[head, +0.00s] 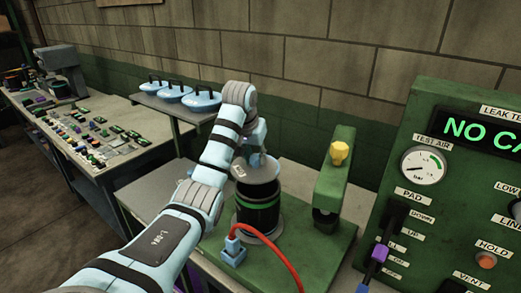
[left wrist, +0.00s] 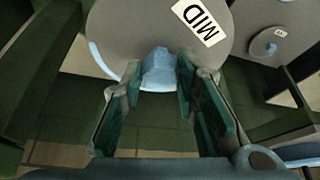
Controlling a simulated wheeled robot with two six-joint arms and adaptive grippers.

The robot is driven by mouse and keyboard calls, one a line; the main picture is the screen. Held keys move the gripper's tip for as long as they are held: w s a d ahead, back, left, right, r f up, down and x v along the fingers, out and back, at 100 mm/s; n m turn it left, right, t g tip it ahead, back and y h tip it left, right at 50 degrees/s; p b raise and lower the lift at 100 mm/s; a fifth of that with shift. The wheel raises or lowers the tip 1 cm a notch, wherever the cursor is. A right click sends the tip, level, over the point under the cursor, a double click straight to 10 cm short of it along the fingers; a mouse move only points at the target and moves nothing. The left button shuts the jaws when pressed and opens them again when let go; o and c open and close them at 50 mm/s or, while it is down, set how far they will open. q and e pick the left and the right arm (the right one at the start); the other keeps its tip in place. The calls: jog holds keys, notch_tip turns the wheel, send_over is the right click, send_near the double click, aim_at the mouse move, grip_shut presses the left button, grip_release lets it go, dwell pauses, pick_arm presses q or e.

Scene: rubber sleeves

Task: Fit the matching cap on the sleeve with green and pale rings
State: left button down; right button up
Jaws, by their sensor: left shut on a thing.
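The sleeve (head: 258,212) is a black cylinder with green rings; it stands upright on the green base of the tester. A pale grey round cap (head: 262,173) with a blue edge is at the sleeve's top. I cannot tell whether it is seated or just above. In the left wrist view the cap (left wrist: 135,30) carries a label reading MID. My left gripper (head: 256,152) is shut on the cap's blue handle from above; its fingers (left wrist: 158,74) show on both sides of the handle. My right gripper is not in view.
Light blue caps (head: 205,101) with dark handles stand on a shelf behind left. A green post (head: 332,178) with a yellow knob (head: 339,152) stands right of the sleeve. A red hose (head: 280,258) runs in front. The leak test panel (head: 450,165) is at right.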

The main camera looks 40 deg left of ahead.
aim_at(259, 165)
pick_arm(q)
jog(key=shift+f, duration=0.45)
jog(key=x, duration=0.3)
jog(key=shift+w+d+f, duration=0.1)
jog(key=shift+w+d, duration=0.1)
jog(key=shift+w, duration=0.05)
jog(key=shift+w+f, duration=0.1)
jog(key=shift+f, duration=0.55)
jog(key=shift+s+f, duration=0.3)
jog(key=shift+s, duration=0.2)
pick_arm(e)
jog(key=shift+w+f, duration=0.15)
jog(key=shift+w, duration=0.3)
pick_arm(q)
jog(key=shift+w, duration=0.15)
jog(key=c, duration=1.2)
grip_release()
jog(key=shift+f, duration=0.1)
jog(key=shift+d, duration=0.1)
